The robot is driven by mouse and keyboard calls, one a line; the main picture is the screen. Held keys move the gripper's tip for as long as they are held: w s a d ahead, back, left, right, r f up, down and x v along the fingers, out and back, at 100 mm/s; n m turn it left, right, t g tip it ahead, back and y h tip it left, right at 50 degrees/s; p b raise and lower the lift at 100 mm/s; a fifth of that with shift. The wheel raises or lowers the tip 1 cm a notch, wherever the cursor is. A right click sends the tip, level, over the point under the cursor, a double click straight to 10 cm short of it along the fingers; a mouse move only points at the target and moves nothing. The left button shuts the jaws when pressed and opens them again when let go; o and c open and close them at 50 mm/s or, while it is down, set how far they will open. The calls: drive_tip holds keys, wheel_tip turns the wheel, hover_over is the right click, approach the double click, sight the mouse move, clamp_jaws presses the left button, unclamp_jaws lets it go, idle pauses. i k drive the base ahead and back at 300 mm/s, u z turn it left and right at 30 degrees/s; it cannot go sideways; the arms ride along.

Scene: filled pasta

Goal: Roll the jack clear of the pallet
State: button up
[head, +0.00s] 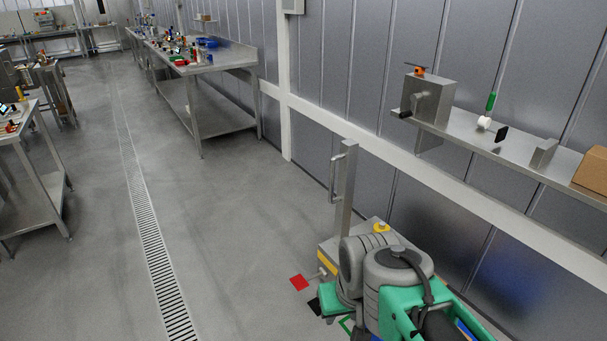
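A steel unit (328,252) with a yellow stripe stands on the floor at lower right, by the wall. A tall steel post (346,190) with a side handle rises from it, and a yellow knob (381,227) sits on top. It may be the jack, but I cannot tell for sure. My grey and green arm parts cover much of its front and right side. I cannot make out a pallet. My gripper's fingers do not show in the head view.
A red square (299,282) lies on the floor beside the unit. A wall shelf (460,138) with small items runs above at right. A long steel bench (222,66) lines the wall farther back. Another table (28,125) stands at left. The floor around the drain grate (150,235) is clear.

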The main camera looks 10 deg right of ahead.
sight(328, 250)
drive_tip(key=u, duration=0.7)
drive_tip(key=i, duration=1.3)
drive_tip(key=u, duration=0.5)
drive_tip(key=i, duration=1.35)
drive_tip(key=z, duration=1)
drive_tip(key=i, duration=0.65)
drive_tip(key=z, duration=0.35)
